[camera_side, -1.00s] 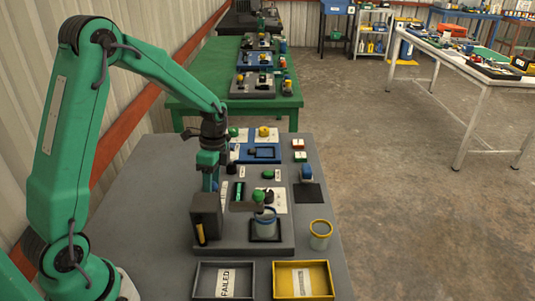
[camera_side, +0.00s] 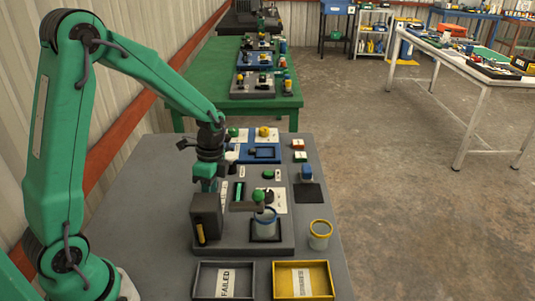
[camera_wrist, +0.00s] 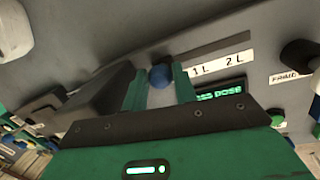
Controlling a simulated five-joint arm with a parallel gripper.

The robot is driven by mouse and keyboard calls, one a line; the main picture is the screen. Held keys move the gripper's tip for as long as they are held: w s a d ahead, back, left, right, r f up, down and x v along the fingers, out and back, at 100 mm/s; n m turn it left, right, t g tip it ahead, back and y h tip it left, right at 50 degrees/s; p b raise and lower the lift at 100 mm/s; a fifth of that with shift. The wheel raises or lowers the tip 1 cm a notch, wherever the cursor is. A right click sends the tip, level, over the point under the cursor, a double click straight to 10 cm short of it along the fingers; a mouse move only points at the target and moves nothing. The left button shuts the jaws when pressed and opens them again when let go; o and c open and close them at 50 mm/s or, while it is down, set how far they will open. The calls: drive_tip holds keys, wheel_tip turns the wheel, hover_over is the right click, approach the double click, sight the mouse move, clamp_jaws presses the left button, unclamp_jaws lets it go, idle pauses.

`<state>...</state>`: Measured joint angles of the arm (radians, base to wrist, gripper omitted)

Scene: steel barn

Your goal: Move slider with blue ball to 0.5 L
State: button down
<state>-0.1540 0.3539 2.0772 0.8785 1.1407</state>
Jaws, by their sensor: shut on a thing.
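The blue ball (camera_wrist: 160,76) of the slider sits between the two green fingers of my gripper (camera_wrist: 158,88) in the wrist view. The fingers are shut on the ball. A dark slot (camera_wrist: 215,48) runs up and to the right from beside the ball. A white scale label (camera_wrist: 220,60) beside the slot reads "1 L" and "2 L"; the ball is left of the "1 L" mark. No 0.5 L mark is readable. In the side view my gripper (camera_side: 207,184) is low behind a dark box on the grey station, and the ball is hidden there.
The dark box (camera_side: 206,215) stands close in front of my gripper. A yellow-rimmed bucket (camera_side: 320,234) stands at the right. A "FAILED" tray (camera_side: 203,282) and a yellow tray (camera_side: 329,282) lie in front.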

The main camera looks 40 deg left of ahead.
drive_tip(key=shift+s+d, duration=0.1)
drive_tip(key=shift+d, duration=0.1)
drive_tip(key=c, duration=1.1)
unclamp_jaws()
drive_tip(key=shift+a+r, duration=0.1)
drive_tip(key=shift+w+r, duration=0.25)
drive_tip(key=shift+r, duration=1)
drive_tip(key=shift+w+r, duration=0.2)
drive_tip(key=shift+r, duration=1.1)
drive_tip(key=shift+w+r, duration=0.25)
drive_tip(key=shift+r, duration=1)
